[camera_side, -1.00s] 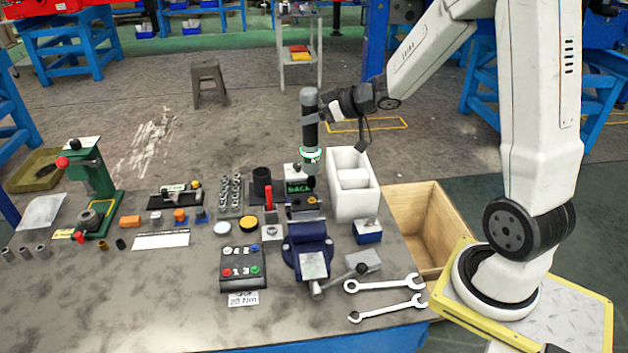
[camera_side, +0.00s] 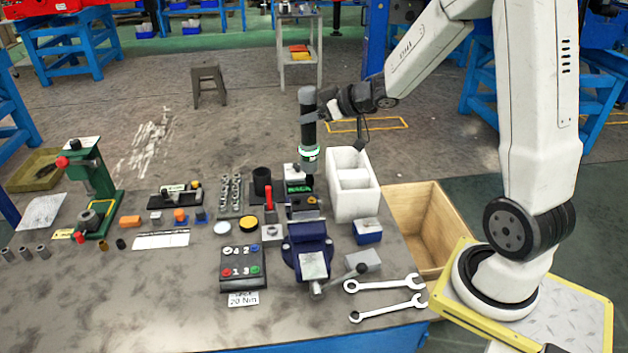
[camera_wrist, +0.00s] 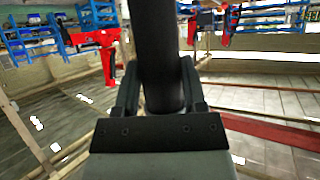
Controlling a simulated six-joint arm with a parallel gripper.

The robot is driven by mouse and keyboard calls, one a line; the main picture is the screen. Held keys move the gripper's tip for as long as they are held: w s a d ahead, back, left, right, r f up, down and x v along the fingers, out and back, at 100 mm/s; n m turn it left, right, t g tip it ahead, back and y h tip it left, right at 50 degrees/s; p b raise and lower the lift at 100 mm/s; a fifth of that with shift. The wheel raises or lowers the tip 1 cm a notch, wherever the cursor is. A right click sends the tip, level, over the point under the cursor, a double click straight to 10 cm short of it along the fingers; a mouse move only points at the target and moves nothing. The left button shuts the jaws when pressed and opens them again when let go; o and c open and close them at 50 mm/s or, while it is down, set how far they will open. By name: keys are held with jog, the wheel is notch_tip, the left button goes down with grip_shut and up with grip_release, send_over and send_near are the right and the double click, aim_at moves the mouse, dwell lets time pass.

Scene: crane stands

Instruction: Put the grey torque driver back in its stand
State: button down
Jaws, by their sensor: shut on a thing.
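The torque driver (camera_side: 308,132) has a grey top, a dark body and a green-and-white ring near its lower end. My gripper (camera_side: 311,117) is shut on its upper body and holds it upright, or nearly so, in the side view. In the wrist view its dark shaft (camera_wrist: 156,45) stands between the two fingers (camera_wrist: 163,95). Its lower end appears just above a dark block with green lettering (camera_side: 299,186); contact cannot be told. A black cup-like holder (camera_side: 262,181) stands to the left. Which of these is the stand cannot be told.
A white divided bin (camera_side: 353,205) stands close on the right, with a wooden crate (camera_side: 425,215) beyond. A blue vise (camera_side: 308,250) is in front. A button box (camera_side: 242,263), sockets (camera_side: 231,192) and a green press (camera_side: 97,185) lie leftward. Wrenches (camera_side: 385,284) lie front right.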

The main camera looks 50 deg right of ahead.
jog(key=w+d+f, duration=0.1)
jog(key=w+d, duration=0.2)
jog(key=w, duration=0.9)
jog(key=w+d+f, duration=0.2)
jog(key=w+d, duration=0.1)
jog(key=w, duration=0.9)
jog(key=shift+w+d+n+y, duration=0.25)
jog(key=shift+w+n+y, duration=0.1)
jog(key=shift+n+y, duration=0.05)
